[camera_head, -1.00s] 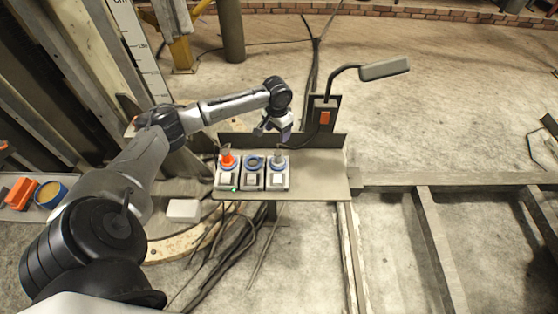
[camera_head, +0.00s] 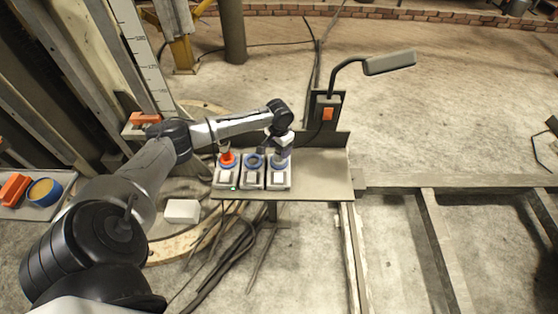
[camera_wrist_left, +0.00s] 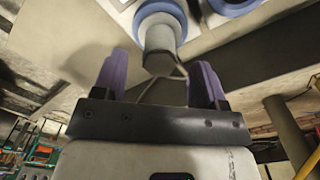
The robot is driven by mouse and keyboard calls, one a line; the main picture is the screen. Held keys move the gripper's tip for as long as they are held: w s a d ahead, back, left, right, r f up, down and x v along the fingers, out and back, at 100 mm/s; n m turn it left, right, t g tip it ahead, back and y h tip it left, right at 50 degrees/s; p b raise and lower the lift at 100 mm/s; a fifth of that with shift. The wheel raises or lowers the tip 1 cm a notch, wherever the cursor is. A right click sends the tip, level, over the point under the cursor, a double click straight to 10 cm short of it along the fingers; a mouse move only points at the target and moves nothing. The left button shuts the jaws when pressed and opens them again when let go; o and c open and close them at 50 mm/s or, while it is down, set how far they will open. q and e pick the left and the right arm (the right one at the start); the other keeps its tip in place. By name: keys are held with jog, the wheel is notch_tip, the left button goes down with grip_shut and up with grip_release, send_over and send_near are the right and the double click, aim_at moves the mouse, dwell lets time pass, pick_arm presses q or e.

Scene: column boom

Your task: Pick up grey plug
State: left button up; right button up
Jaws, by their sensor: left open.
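The grey plug (camera_wrist_left: 159,48) is a short grey cylinder standing in a blue-ringed socket (camera_wrist_left: 158,14) in the left wrist view. In the head view that socket (camera_head: 280,165) is the right one of a row of three, and the plug is mostly hidden by my gripper. My left gripper (camera_head: 283,153) is directly over it. In the left wrist view the purple fingers of my left gripper (camera_wrist_left: 160,76) are spread, one on each side of the plug's free end, with gaps. It does not hold the plug. My right gripper is not in view.
An orange plug (camera_head: 228,159) stands in the left socket; the middle socket (camera_head: 254,161) shows an open blue ring. The sockets sit on a metal shelf (camera_head: 325,180) with a raised back edge. A lamp (camera_head: 389,62) on a bent arm stands behind. The shelf's right part is clear.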

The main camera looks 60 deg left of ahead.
pick_arm(q)
notch_tip(320, 180, down, 2)
jog(key=shift+f, duration=0.1)
jog(key=shift+c, duration=0.3)
jog(key=shift+c, duration=0.8)
jog(key=c, duration=0.9)
jog(key=shift+o, duration=0.2)
jog(key=shift+r, duration=0.65)
notch_tip(320, 180, up, 3)
jog(key=shift+r+p, duration=0.15)
jog(key=shift+p, duration=0.8)
jog(key=w+d+r+p, duration=0.3)
jog(key=d+r+p, duration=0.7)
jog(key=d+r, duration=0.1)
jog(key=shift+w+r, duration=0.3)
jog(key=shift+w, duration=0.05)
